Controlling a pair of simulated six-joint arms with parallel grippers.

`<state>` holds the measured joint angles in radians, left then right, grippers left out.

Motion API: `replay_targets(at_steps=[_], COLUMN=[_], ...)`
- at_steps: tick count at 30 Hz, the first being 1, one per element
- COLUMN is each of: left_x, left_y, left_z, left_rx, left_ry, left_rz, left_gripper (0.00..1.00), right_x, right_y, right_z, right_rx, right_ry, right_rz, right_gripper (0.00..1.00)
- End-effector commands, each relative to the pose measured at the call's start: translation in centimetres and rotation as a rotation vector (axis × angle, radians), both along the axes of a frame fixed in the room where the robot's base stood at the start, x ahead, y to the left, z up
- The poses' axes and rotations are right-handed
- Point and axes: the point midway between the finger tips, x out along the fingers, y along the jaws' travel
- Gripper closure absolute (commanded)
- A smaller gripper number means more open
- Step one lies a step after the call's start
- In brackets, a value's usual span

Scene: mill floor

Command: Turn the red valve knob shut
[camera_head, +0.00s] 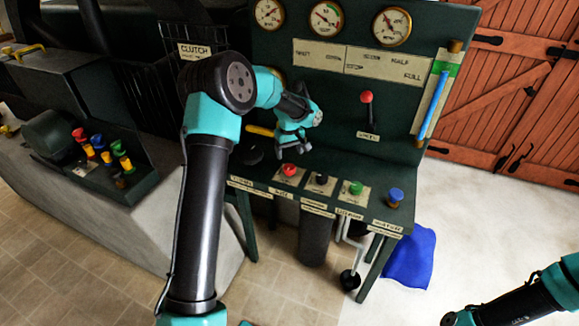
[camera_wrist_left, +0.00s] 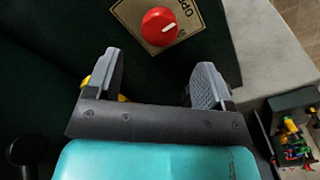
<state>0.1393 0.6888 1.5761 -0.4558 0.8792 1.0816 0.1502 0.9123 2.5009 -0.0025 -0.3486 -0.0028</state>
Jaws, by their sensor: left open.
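The red valve knob (camera_head: 289,170) sits on a pale plate on the green console's front ledge, just below my left gripper (camera_head: 292,152). In the left wrist view the red knob (camera_wrist_left: 160,27) is round with a white pointer mark, and its plate (camera_wrist_left: 190,17) shows part of the word OPEN. My left gripper (camera_wrist_left: 155,80) is open and empty; its fingers are apart from the knob, which lies beyond them in that view. Only part of my right arm shows at the lower right; its gripper is not in view.
A black knob (camera_head: 321,178), a green knob (camera_head: 356,187) and a blue knob (camera_head: 396,195) stand right of the red one. A red-balled lever (camera_head: 366,98) rises behind. A yellow handle (camera_head: 259,131) is at the left. A block with coloured levers (camera_head: 112,160) stands further left.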

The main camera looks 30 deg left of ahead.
Motion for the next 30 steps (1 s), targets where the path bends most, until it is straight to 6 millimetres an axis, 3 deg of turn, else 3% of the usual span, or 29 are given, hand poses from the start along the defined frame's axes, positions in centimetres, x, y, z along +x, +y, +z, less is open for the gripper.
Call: replay_targets(at_steps=[6, 12, 25, 30], left_x=[-0.1, 0.0, 0.0, 0.0], left_y=[0.0, 0.0, 0.0, 0.0], left_z=[-3.9, -6.5, -7.5, -7.5], left_rx=[-0.001, 0.0, 0.0, 0.0], left_ry=[0.004, 0.002, 0.0, 0.0], left_rz=[-0.001, -0.002, -0.001, -0.001], left_gripper=[0.25, 0.25, 0.25, 0.4], right_x=[0.0, 0.0, 0.0, 0.0], right_y=[0.0, 0.0, 0.0, 0.0], right_z=[0.0, 0.0, 0.0, 0.0], right_rx=[0.0, 0.0, 0.0, 0.0], right_ry=[0.0, 0.0, 0.0, 0.0], right_rz=[0.0, 0.0, 0.0, 0.0], right_gripper=[0.57, 0.57, 0.57, 0.57])
